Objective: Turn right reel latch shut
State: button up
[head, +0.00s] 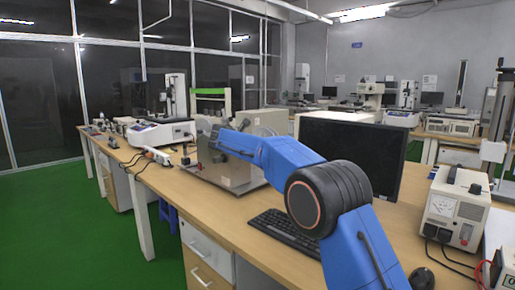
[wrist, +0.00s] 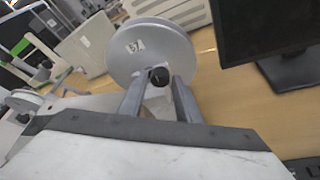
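The right reel (wrist: 147,40) is a grey disc with a small label, filling the upper middle of the wrist view. Its latch, a small black knob (wrist: 158,76), is at the disc's lower centre. My gripper (wrist: 160,84) is open, with one finger on each side of the knob in the picture. I cannot tell whether either finger touches it. In the head view, my blue arm reaches over the bench to the grey metal reel machine (head: 232,178). There the arm hides the latch.
A black monitor (head: 352,148) stands right of the machine, close to my arm, with a keyboard (head: 288,231) in front. A power supply unit (head: 456,205) is at the bench's right. Another instrument (head: 160,133) stands to the left. Some bench top (head: 165,180) is clear left of the machine.

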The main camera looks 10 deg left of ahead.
jog(key=v, duration=1.7)
jog(key=shift+s, duration=0.2)
jog(key=shift+a, duration=0.2)
